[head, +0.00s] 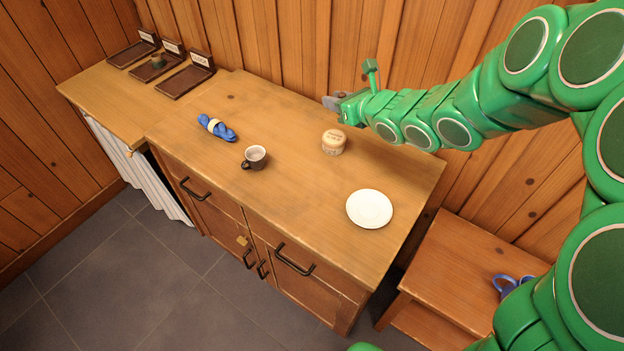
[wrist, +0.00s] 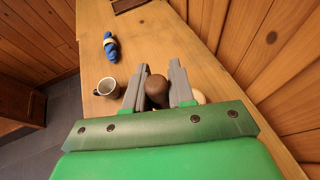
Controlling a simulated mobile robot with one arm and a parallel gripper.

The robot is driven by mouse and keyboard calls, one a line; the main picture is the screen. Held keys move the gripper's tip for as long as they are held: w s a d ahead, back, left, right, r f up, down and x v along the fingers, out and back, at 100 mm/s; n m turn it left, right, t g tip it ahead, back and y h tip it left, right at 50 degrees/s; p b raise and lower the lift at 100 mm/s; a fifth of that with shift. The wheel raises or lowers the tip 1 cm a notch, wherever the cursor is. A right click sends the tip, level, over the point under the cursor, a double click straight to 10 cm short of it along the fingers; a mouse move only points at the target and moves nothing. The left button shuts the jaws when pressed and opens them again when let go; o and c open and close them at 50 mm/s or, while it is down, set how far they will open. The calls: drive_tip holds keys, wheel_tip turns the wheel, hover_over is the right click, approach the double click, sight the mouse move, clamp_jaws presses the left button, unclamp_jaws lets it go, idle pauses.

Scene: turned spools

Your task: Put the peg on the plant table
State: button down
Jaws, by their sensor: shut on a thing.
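My gripper (head: 334,103) is held above the back of the wooden counter, near the plank wall. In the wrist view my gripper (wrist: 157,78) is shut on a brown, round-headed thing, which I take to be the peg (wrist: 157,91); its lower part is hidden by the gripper. In the head view the peg cannot be made out. No table is clearly marked as the plant table. A side table (head: 88,85) at the far left bears several dark labelled trays, the middle one holding a small dark green thing (head: 157,62).
On the counter (head: 290,190) are a blue bundle (head: 216,127), a dark mug (head: 255,157), a cream lidded jar (head: 333,141) and a white plate (head: 369,208). A low wooden table (head: 450,270) at right holds a blue mug (head: 511,285). The counter's middle back is clear.

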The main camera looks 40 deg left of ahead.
drive_tip(key=shift+s+f, duration=0.8)
drive_tip(key=shift+f, duration=0.4)
drive_tip(key=n+g, duration=0.3)
hover_over(307, 177)
wheel_tip(307, 177, down, 7)
drive_tip(key=shift+f, duration=0.2)
drive_tip(key=shift+f, duration=4.8)
drive_tip(key=shift+f, duration=0.25)
drive_tip(key=c, duration=1)
unclamp_jaws()
drive_tip(key=shift+o, duration=0.2)
